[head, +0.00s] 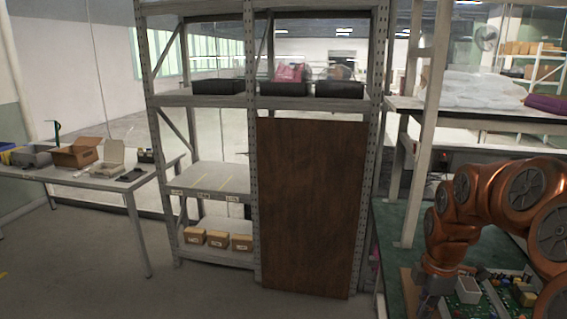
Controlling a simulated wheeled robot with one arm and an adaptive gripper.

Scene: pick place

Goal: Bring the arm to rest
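A copper-orange jointed robot arm (467,206) stands at the right edge. It bends down over green circuit boards (468,291) on a bench.
A grey metal shelf rack (250,60) stands ahead, with black bins (217,87) above and small cardboard boxes (218,239) below. A brown wooden panel (311,205) covers its right half. A table (110,181) with boxes stands left. Floor (90,285) at front left is clear.

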